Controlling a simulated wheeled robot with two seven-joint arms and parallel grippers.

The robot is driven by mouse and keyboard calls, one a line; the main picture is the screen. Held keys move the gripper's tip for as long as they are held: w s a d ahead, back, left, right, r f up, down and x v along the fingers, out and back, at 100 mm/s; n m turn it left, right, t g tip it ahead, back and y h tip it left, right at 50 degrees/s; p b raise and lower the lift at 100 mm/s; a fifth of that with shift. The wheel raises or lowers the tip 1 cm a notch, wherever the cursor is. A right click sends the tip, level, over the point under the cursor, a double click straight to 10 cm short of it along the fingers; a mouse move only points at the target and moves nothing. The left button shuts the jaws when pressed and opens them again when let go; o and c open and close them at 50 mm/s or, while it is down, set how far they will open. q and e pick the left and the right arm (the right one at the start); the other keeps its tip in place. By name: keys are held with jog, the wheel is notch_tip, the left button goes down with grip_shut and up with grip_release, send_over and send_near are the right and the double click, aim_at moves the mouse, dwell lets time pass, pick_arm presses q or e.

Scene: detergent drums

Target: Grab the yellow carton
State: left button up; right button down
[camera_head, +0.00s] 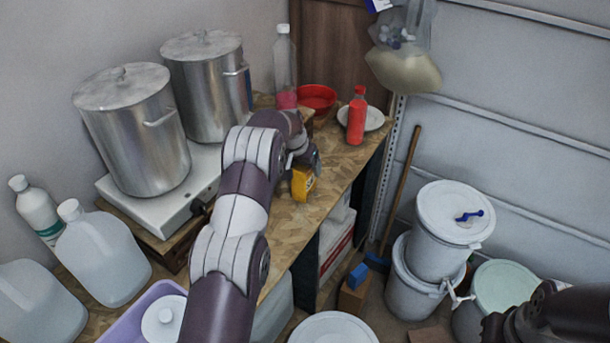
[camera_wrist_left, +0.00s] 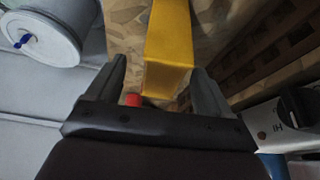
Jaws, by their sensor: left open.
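The yellow carton (camera_head: 303,184) stands on the wooden worktop near its front edge. My left gripper (camera_head: 312,160) is at the carton and partly hides its upper part in the head view. In the left wrist view the yellow carton (camera_wrist_left: 168,40) shows between the two spread fingers of my left gripper (camera_wrist_left: 160,75). A gap shows between the left finger and the carton; the right finger looks closer to it. Whether either finger touches it cannot be told. Part of my right arm shows at the lower right of the head view, but its fingers do not.
A red bottle (camera_head: 357,115), a white plate (camera_head: 375,118), a red bowl (camera_head: 317,97) and a clear bottle (camera_head: 285,65) stand behind the carton. Steel pots (camera_head: 133,130) on a hotplate (camera_head: 165,200) are to the left. White drums (camera_head: 448,235) stand on the floor at the right.

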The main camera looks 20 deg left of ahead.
pick_arm(q)
jog(key=p+x, duration=0.2)
jog(key=x, duration=0.1)
jog(key=shift+w+a+f, duration=0.1)
jog(key=shift+w+a, duration=0.1)
jog(key=shift+w, duration=0.1)
jog(key=shift+w+f, duration=0.25)
jog(key=shift+f, duration=0.25)
jog(key=shift+s, duration=0.1)
jog(key=c, duration=1.2)
jog(key=shift+r, duration=0.1)
jog(key=shift+c, duration=0.4)
